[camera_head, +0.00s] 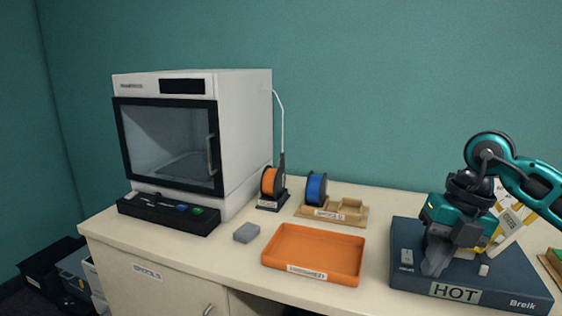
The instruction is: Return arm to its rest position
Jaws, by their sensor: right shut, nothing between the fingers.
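My right gripper (437,262) comes in from the right on a teal and black arm. It is shut, with nothing seen between its fingers, and its fingertips are low over the dark blue box (415,278) marked HOT. I cannot tell whether the fingertips touch the box. A yellow and white item (507,230) stands behind the gripper and is partly hidden by it. My left gripper is not in view.
An orange tray (318,277) lies empty left of the blue box. A small grey block (246,232), orange spool (271,181), blue spool (316,188) and wooden holder (352,214) are on the counter (225,262). A white cabinet machine (240,140) stands at left, its door closed.

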